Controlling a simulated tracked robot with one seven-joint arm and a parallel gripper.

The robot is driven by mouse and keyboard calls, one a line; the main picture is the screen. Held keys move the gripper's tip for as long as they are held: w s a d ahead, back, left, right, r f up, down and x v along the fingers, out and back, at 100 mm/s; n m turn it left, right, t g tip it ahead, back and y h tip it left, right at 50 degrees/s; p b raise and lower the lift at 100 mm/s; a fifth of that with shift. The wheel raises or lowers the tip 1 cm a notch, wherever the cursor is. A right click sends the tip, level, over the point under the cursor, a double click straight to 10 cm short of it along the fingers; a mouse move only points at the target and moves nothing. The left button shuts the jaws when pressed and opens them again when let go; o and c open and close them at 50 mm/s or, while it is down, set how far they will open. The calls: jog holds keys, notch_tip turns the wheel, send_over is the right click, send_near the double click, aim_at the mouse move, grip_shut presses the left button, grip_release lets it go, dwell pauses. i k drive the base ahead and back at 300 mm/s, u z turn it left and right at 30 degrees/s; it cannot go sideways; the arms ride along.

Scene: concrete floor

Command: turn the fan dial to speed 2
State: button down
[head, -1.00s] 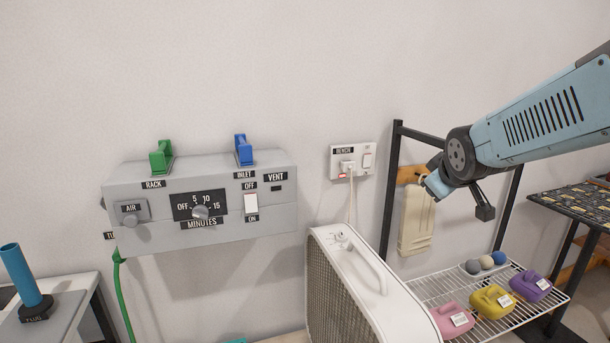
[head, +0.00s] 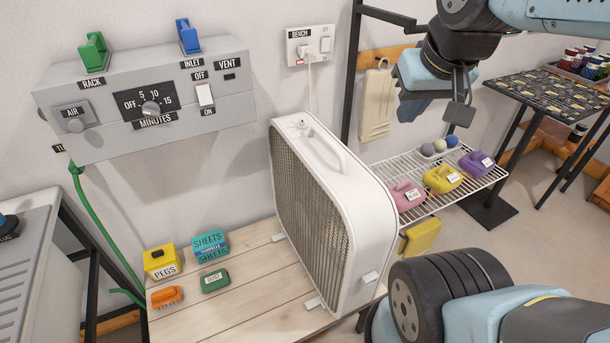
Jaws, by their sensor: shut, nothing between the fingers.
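A white box fan (head: 350,215) stands upright on a wooden bench. Its small dial (head: 298,125) is on the top face near the back, behind the carry handle (head: 328,150). The dial is too small to read its setting. My gripper (head: 410,111) is shut and empty. It hangs up and to the right of the fan, over the wire rack area, apart from the dial.
A wall socket marked BENCH (head: 310,46) holds a plug with a cord running down behind the fan. A grey control box (head: 145,95) is on the wall at left. A wire rack (head: 400,165) with coloured jugs stands at right. Small boxes sit on the bench (head: 240,310).

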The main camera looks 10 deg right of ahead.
aim_at(302, 125)
jog(key=z, duration=1.95)
jog(key=i, duration=0.1)
jog(key=u, duration=4.05)
jog(key=k, duration=1.55)
jog(key=z, duration=1)
